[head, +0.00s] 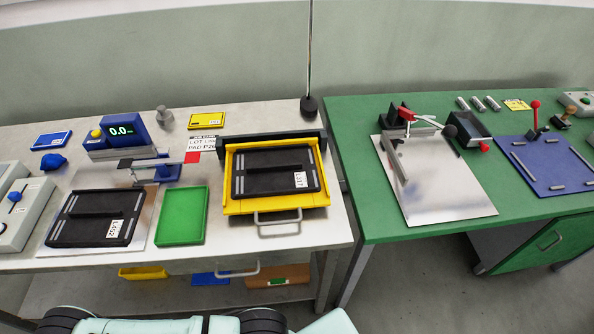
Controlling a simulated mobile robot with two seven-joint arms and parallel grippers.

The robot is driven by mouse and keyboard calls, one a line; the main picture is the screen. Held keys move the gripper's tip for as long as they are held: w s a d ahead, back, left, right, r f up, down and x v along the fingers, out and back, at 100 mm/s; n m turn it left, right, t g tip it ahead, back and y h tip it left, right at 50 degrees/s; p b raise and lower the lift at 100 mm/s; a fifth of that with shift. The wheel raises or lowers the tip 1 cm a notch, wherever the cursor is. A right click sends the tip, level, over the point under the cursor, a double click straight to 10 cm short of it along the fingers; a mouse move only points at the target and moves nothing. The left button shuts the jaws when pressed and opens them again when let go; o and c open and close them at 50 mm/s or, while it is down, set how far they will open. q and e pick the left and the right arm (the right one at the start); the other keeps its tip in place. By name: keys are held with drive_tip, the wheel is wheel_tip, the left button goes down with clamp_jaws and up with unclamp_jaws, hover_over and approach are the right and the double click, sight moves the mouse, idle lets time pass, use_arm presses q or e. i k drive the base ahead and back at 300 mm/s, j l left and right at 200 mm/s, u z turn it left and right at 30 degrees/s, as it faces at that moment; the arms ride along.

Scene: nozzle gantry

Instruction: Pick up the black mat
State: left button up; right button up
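Two flat black mat-like pieces are in the head view, each with a raised bar across its middle, grey strips at the sides and a white label. One black mat (70,229) lies on a silvery plate (147,222) at the left front of the grey table. The other black mat (268,184) lies inside a yellow tray (273,206) with a front handle, right of the middle. I cannot tell which of the two the task names. Neither of my grippers is in view.
A green tray (181,216) stands between the two black pieces. A blue scale (116,134) and a clamp-like blue device (157,172) stand behind. A green table (410,228) with other fixtures adjoins on the right.

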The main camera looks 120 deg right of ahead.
sight(262, 172)
drive_tip(key=z, duration=3.8)
